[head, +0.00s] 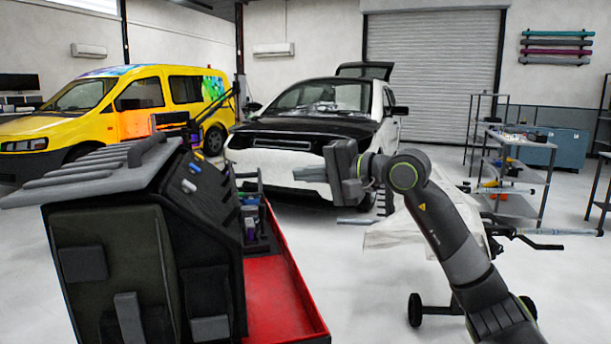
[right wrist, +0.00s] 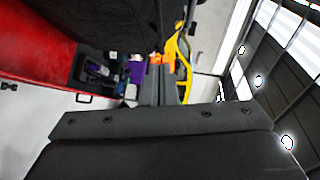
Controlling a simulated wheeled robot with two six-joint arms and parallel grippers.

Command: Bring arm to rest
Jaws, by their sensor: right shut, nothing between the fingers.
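My right arm (head: 445,225) is raised on the right side of the head view, bent at the elbow-like joint. My right gripper (head: 338,172) points left, in the air in front of the dark-and-white car (head: 300,125), and is shut with nothing in it. In the right wrist view its dark body fills the lower part, below a red surface and some tools. My left arm and gripper are not in view.
A dark tool case (head: 120,240) stands close at the left beside a red cart tray (head: 275,300). A sheet-covered stand with black wheels (head: 415,309) is behind my right arm. A yellow van (head: 115,105) and metal shelves (head: 510,175) stand farther back.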

